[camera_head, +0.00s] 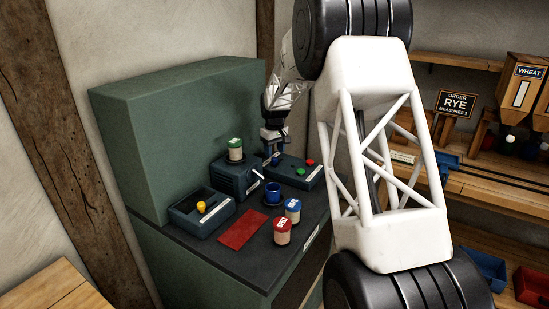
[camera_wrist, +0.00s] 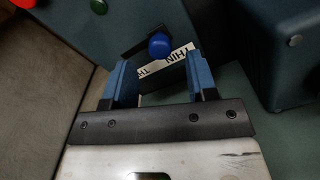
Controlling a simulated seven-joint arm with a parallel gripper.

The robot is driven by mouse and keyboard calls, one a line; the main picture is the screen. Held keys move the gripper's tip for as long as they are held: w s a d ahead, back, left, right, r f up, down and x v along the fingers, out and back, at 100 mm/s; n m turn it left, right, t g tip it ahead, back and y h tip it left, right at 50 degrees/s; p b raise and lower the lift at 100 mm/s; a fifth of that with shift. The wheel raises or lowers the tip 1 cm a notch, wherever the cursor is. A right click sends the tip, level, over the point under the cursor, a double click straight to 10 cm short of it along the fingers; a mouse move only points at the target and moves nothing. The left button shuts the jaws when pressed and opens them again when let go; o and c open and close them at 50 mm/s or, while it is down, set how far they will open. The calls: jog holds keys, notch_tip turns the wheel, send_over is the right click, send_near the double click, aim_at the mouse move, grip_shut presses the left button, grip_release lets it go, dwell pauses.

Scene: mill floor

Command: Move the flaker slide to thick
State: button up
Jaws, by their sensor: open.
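The flaker slide shows as a round blue knob (camera_wrist: 158,44) in the wrist view, on a dark blue box (camera_wrist: 130,22). Beside it is a white label (camera_wrist: 178,58), whose visible letters look like "THIN", partly covered by my finger. In the head view this box (camera_head: 309,177) stands at the back right of the bench. My gripper (camera_wrist: 157,66) is open and empty, with the knob just beyond and between its blue fingertips. In the head view my gripper (camera_head: 272,148) points down over the box's back left end, and the knob is hard to make out there.
The box also carries a red button (camera_head: 310,162) and a green button (camera_head: 300,171).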

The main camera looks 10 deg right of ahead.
aim_at(274, 158)
jog(key=shift+f, duration=1.7)
